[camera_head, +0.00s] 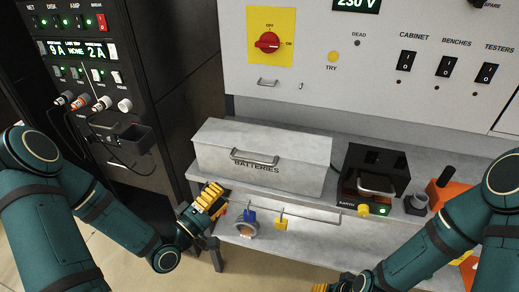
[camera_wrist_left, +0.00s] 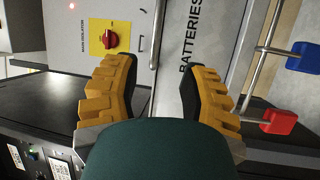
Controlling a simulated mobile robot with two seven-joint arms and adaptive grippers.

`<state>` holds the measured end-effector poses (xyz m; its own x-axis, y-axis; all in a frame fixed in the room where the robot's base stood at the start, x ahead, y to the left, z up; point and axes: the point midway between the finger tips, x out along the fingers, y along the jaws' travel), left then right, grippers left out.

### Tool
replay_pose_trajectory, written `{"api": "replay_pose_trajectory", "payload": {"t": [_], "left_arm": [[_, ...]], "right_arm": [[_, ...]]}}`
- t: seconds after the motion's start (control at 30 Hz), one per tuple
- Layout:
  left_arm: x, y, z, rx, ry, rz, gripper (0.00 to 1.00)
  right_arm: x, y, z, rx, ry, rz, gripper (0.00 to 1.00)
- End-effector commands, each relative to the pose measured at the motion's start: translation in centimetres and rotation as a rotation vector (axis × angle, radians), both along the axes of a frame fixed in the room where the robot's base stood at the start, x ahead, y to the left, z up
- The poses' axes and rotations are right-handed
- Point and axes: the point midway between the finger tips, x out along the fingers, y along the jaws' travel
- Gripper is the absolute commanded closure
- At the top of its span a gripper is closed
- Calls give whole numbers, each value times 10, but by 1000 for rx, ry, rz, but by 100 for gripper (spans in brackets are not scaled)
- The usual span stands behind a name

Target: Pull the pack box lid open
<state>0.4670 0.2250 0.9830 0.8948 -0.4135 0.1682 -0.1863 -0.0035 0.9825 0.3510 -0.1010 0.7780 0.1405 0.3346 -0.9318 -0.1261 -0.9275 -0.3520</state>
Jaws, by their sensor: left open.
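The pack box (camera_head: 214,158) is a long grey metal box marked BATTERIES on a grey bench. Its lid (camera_head: 275,137) is shut, and a silver bar handle (camera_head: 254,159) sits on the front above the lettering. In the left wrist view the box (camera_wrist_left: 180,95) and the handle (camera_wrist_left: 157,35) lie ahead of the fingers. My left gripper (camera_head: 212,199) is in front of the box's lower left corner, apart from the handle. Its yellow fingers (camera_wrist_left: 163,75) are open and empty. My right gripper (camera_head: 322,287) barely shows at the bottom edge; its fingers are mostly hidden.
A black unit marked EARTH (camera_head: 372,172) with a handle stands right of the box. A front rail (camera_head: 310,204) carries blue and yellow tags. A dark rack (camera_head: 150,60) stands left. The wall panel has a red isolator switch (camera_head: 267,42).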

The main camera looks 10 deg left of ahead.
Motion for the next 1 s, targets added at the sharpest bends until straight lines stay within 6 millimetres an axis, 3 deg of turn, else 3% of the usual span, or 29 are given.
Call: {"api": "replay_pose_trajectory", "payload": {"t": [0.17,0.7,1.0], "left_arm": [[10,-5,5,-12,-12,-5,57],[98,-46,23,-9,-10,-5,57],[121,-56,26,-10,-8,-2,57]], "right_arm": [[-1,0,0,0,1,0,53],[0,0,2,0,-1,0,53],[1,0,2,0,-1,0,53]]}}
